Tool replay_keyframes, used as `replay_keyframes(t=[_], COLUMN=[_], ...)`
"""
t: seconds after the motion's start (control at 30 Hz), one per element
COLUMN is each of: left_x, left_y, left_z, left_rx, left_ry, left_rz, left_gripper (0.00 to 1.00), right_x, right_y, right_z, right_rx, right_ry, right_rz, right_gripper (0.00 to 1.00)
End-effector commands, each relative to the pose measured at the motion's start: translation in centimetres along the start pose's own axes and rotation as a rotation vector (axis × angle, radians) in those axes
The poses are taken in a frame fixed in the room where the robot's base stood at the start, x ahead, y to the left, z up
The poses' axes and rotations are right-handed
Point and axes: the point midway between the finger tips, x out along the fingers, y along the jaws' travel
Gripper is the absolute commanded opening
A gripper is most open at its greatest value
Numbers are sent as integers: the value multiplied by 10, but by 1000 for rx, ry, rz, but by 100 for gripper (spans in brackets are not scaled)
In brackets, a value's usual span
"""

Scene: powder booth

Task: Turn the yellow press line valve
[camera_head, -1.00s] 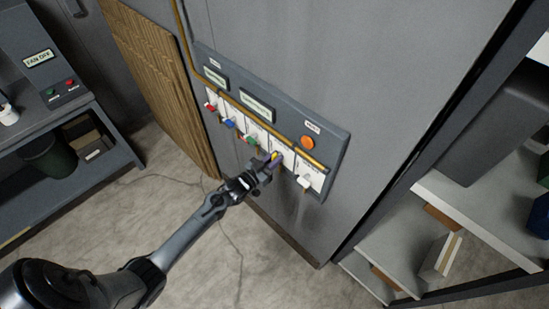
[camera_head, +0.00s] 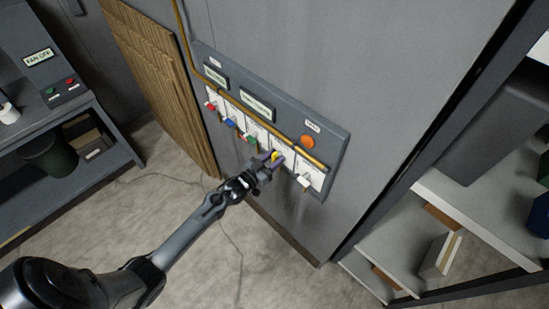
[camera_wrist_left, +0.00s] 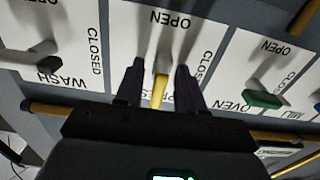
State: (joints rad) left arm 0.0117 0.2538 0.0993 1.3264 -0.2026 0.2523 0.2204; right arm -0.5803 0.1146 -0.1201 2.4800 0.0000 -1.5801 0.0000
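The yellow press line valve handle (camera_head: 275,155) is on the grey wall panel, second from the right in its row. In the left wrist view the yellow handle (camera_wrist_left: 160,90) sticks out from its grey pivot, on a white plate marked OPEN and CLOSED. The plate's name is partly hidden by my gripper. My left gripper (camera_head: 272,160) is at this handle. In the wrist view its two dark fingers (camera_wrist_left: 159,88) stand on either side of the handle, with a visible gap on both sides. My right gripper is in neither view.
Blue (camera_head: 230,122) and red (camera_head: 211,104) handles are farther left. A brass pipe (camera_head: 262,117) runs just above the row. An orange button (camera_head: 307,141) sits above right.

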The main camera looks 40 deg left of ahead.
Motion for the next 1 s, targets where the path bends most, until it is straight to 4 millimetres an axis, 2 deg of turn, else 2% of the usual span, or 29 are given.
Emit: replay_keyframes(t=[0.17,0.6,0.8,1.0], left_x=[-18,-88,-103,-106], left_y=[0,0,0,0], left_z=[1,1,1,0], left_rx=[0,0,0,0], left_ry=[-2,-2,-2,-1], left_rz=[0,0,-1,-1], left_gripper=[38,38,38,38], right_x=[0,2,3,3], right_y=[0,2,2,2], right_z=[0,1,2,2], right_rx=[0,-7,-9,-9], right_ry=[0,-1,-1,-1], right_rz=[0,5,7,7], right_gripper=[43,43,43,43])
